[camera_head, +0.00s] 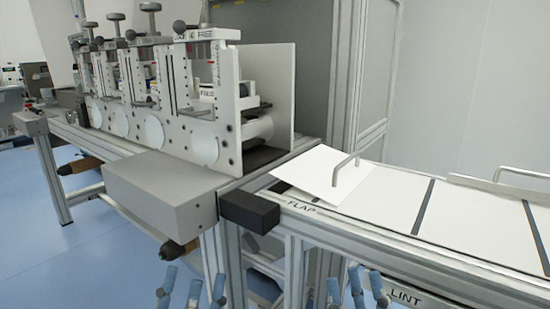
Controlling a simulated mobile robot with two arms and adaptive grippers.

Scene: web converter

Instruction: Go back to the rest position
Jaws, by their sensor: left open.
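My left gripper (192,288) shows at the bottom edge, left of centre. Its blue-grey fingers point up and stand apart, with nothing between them. My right gripper (357,287) shows at the bottom edge, right of centre, in front of the table's front rail. Its fingers also stand apart and look empty. Both grippers are cut off by the picture's lower edge, and neither is seen touching anything.
The grey-white converter machine (185,115) stands at the left with a grey box (160,190) at its front. A white plate with a handle (318,172) lies tilted on the table marked FLAP. White panels (480,212) continue right. Blue floor (80,255) is open at lower left.

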